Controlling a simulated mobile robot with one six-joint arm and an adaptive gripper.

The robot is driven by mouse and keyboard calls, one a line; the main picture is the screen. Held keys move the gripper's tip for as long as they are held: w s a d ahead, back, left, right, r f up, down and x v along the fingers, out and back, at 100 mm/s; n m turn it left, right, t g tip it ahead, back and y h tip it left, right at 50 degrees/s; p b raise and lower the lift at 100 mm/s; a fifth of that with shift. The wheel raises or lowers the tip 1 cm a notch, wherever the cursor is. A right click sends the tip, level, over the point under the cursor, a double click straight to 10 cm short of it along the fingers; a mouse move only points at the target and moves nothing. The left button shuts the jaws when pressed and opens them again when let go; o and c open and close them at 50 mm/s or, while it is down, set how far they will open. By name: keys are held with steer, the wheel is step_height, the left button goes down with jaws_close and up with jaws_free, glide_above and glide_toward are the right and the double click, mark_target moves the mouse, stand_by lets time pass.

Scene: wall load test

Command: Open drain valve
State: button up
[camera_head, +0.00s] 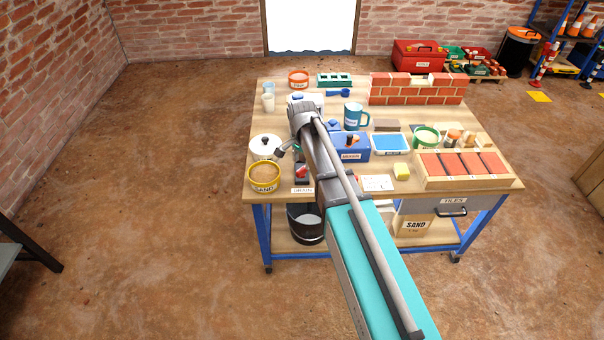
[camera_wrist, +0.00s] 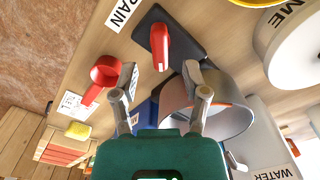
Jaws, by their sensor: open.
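The drain valve's red lever (camera_wrist: 160,47) stands on a dark plate (camera_wrist: 185,38) beside a DRAIN label (camera_wrist: 122,13) in the wrist view. In the head view the lever (camera_head: 302,171) shows near the front of the workbench, partly hidden by my arm. My gripper (camera_wrist: 161,73) is open and empty in the wrist view. Its two fingertips appear on either side of the lever's near end. I cannot tell whether the lever is at their depth; no contact shows. In the head view my arm hides most of the gripper.
A grey open cylinder (camera_wrist: 223,105) is close by the right finger in the wrist view.

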mark_target(302, 168)
steer(key=shift+f+b, duration=1.7)
steer(key=shift+f, duration=0.25)
jaws_close()
